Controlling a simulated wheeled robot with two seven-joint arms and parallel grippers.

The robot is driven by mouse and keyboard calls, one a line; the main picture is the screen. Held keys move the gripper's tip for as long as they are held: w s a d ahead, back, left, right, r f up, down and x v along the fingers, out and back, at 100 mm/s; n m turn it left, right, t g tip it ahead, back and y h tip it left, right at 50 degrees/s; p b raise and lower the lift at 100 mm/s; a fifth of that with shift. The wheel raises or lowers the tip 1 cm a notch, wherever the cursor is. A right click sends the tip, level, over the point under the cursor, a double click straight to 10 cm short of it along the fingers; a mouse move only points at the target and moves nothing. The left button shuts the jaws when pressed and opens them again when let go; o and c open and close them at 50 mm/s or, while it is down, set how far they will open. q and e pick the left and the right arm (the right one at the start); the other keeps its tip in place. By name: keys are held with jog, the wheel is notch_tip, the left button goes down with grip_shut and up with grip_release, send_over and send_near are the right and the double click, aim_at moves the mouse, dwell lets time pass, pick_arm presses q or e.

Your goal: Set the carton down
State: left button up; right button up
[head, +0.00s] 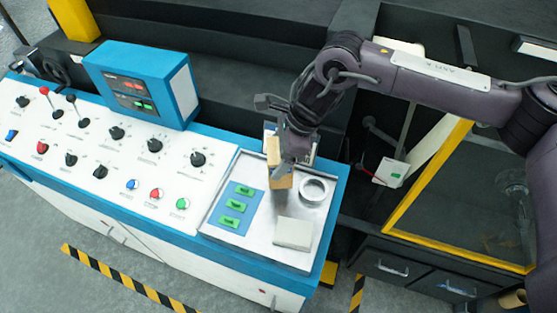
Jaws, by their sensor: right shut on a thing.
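The carton (273,156) is a small tan box. My right gripper (282,170) is shut on it, with the carton upright between the fingers, over the metal tray (259,238) at the right end of the control desk. The fingers hide part of the carton. I cannot tell whether its bottom touches the tray. My left gripper is not in view.
A white ring-shaped roll (325,193) lies just right of the carton, and a pale block (293,233) lies nearer the front. A blue panel with green labels (232,207) is left. Knobs and levers cover the desk (130,175) further left.

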notch_tip(320, 180, down, 3)
jog(key=shift+f+p, duration=0.2)
jog(key=shift+p, duration=0.55)
jog(key=shift+f, duration=0.5)
jog(key=o, duration=1.1)
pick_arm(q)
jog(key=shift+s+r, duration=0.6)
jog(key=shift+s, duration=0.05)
pick_arm(e)
jog(key=shift+o, duration=0.2)
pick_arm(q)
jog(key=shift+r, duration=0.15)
